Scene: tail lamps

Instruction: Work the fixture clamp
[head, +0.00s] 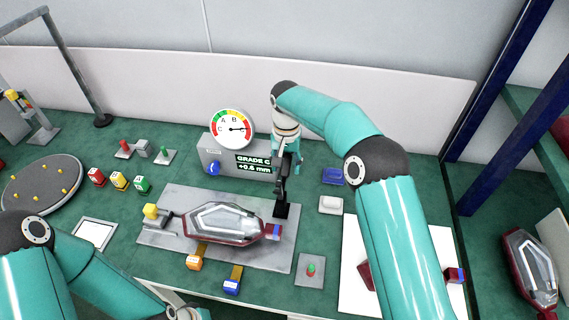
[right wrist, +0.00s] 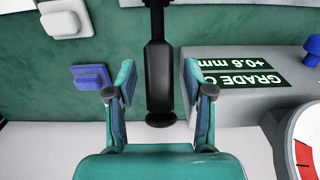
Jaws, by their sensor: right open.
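The fixture clamp (head: 282,207) shows as a black upright piece at the right end of the grey fixture plate (head: 182,196). A tail lamp (head: 222,222) with a clear lens and dark red rim lies on the plate. My right gripper (head: 287,164) is open at the top of the clamp. In the right wrist view the black clamp handle (right wrist: 158,75) runs between the spread fingers of my right gripper (right wrist: 160,82), with a gap on both sides. The arm hides part of the clamp in the head view.
Behind the clamp stands a grey gauge box (head: 232,167) with a round dial (head: 232,128) and a sign reading GRADE C, +0.6 mm. Blue (head: 332,176) and white (head: 330,205) blocks sit to its right. A yellow-knobbed device (head: 150,211) stands at the plate's left.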

